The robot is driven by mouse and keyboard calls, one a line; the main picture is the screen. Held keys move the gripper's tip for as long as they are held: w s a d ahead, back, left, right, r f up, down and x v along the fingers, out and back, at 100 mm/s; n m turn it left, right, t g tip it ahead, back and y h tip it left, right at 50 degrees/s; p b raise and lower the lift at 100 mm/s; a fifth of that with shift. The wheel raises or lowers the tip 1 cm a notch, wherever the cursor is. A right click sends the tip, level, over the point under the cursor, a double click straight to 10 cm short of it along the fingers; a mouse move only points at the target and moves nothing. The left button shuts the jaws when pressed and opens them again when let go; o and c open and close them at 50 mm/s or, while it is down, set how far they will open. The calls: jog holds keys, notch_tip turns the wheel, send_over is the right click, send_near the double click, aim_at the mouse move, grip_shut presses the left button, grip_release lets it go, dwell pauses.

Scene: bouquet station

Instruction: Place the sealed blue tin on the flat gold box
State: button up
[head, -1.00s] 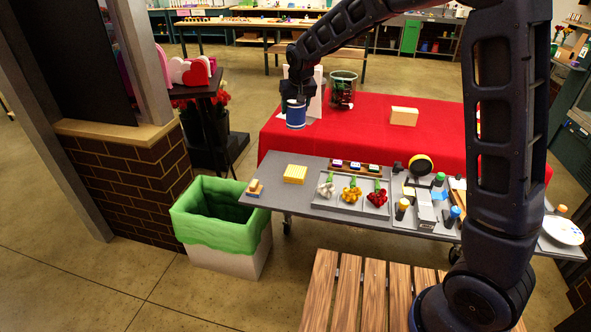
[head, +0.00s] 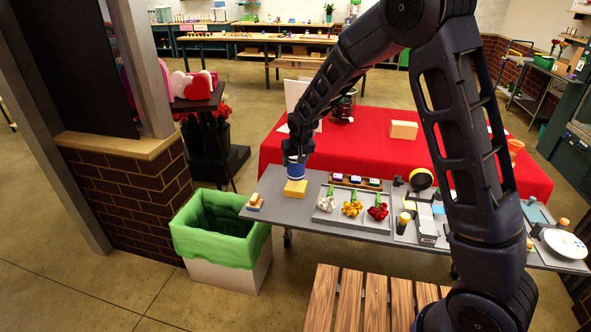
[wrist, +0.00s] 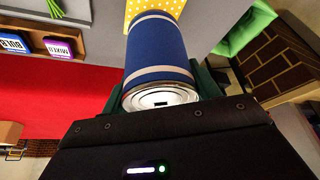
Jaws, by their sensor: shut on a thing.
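The blue tin (head: 296,170) has pale bands and is upright in my gripper (head: 297,157). In the wrist view the tin (wrist: 156,48) shows its silver end toward the camera, between the fingers of my gripper (wrist: 162,88). The flat gold box (head: 295,188) is yellow and lies on the grey table near its left end. The tin's lower edge overlaps the box's back edge in the head view. In the wrist view the dotted box (wrist: 135,8) shows just beyond the tin's far end. I cannot tell whether tin and box touch.
A small wooden block stack (head: 255,201) stands left of the box on the grey table (head: 270,213). A tray with flower bunches (head: 352,208) and a row of labelled blocks (head: 356,182) are to the right. A green-lined bin (head: 222,240) stands below the table's left end.

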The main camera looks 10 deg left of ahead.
aim_at(296, 169)
jog(key=shift+f, duration=2)
jog(key=o, duration=1.2)
jog(key=shift+f, duration=0.1)
jog(key=v, duration=1.2)
